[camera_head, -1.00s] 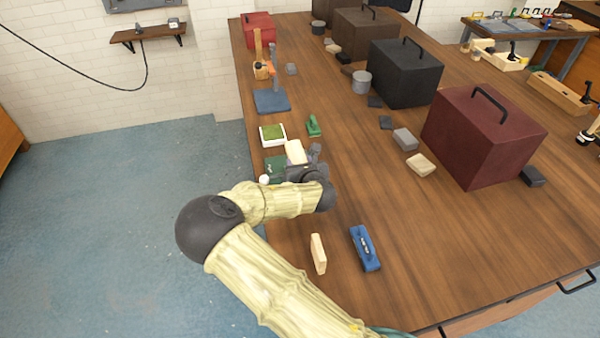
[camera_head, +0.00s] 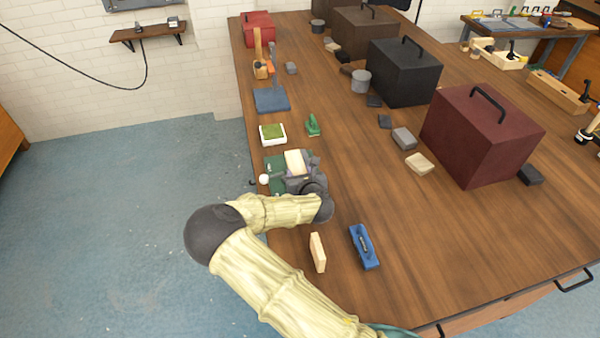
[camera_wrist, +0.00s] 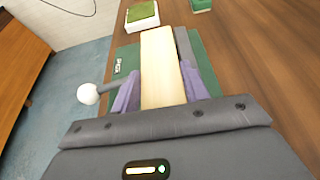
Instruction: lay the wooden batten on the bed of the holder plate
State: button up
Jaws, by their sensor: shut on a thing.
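The pale wooden batten (camera_head: 294,160) is held between the purple fingers of my gripper (camera_head: 300,173). In the wrist view the batten (camera_wrist: 161,60) points away from my gripper (camera_wrist: 163,92), with a finger against each long side. The green holder plate (camera_head: 272,162) lies at the left edge of the workbench, with a white ball knob (camera_head: 264,179) at its side. In the wrist view the plate (camera_wrist: 126,62) shows on both sides of the batten, which covers its middle. I cannot tell whether the batten touches the bed.
A white tray with a green pad (camera_head: 272,134) and a green brush-like tool (camera_head: 313,125) sit just beyond the plate. Another wooden block (camera_head: 317,252) and a blue tool (camera_head: 364,247) lie nearer on the workbench (camera_head: 450,240). A dark red box (camera_head: 480,135) stands at right.

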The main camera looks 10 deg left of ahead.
jog(key=shift+f+b, duration=0.3)
jog(key=shift+f, duration=0.1)
jog(key=shift+s+f, duration=0.1)
jog(key=shift+f, duration=0.1)
jog(key=o, duration=0.8)
jog(key=shift+f, duration=0.15)
jog(key=shift+d, duration=0.1)
jog(key=shift+r+p, duration=0.55)
jog(key=shift+r, duration=0.1)
jog(key=b+v, duration=0.2)
jog(key=v, duration=0.9)
jog(key=shift+s+r, duration=0.25)
jog(key=shift+r, duration=0.1)
jog(key=shift+s+d, duration=0.1)
